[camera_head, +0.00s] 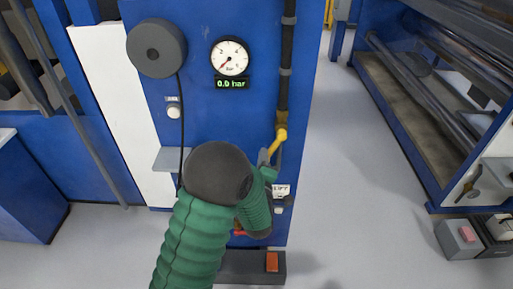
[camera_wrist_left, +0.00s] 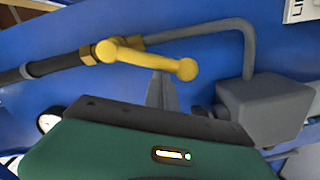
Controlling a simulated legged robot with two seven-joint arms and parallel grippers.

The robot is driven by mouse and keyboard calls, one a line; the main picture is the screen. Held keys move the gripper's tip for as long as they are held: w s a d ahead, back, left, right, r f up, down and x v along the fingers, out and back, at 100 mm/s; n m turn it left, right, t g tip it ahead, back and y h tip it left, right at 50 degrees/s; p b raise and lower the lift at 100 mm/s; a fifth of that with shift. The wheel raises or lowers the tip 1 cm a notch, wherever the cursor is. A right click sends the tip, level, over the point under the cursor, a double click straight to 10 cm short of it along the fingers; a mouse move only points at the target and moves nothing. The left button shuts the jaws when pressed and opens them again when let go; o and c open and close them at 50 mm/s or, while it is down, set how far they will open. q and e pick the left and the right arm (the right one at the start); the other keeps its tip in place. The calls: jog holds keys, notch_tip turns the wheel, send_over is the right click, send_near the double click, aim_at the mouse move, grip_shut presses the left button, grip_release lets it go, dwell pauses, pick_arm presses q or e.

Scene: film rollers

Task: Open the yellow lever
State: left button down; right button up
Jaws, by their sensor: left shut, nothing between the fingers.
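The yellow lever (camera_head: 275,143) sits on the dark vertical pipe (camera_head: 286,70) of the blue panel. It slants down and left from its pivot. In the left wrist view the lever (camera_wrist_left: 148,58) has a round knob at its free end. My left gripper (camera_head: 263,157) is at the lever's lower end, with the green arm hiding much of the panel below. In the wrist view the closed grey fingers (camera_wrist_left: 160,80) are empty and point at the lever's middle, near the knob. I cannot tell whether they touch it. My right gripper is not in view.
A round gauge (camera_head: 230,57) stands above a display (camera_head: 231,84) reading 0.0 bar. A grey box (camera_wrist_left: 264,106) with a bent pipe is right of the fingers in the wrist view. A small grey shelf (camera_head: 171,159) juts out left of my arm.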

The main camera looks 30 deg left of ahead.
pick_arm(q)
jog(key=shift+w+d+f+n+b, duration=0.35)
jog(key=shift+d+n+b, duration=0.15)
jog(key=shift+n+b, duration=0.55)
jog(key=shift+w+d+f+n+b, duration=0.4)
jog(key=shift+n+b, duration=0.35)
jog(key=shift+b, duration=0.65)
jog(key=shift+w+d+f+n+b, duration=0.2)
jog(key=shift+d+n+b, duration=0.35)
jog(key=shift+n+b, duration=0.5)
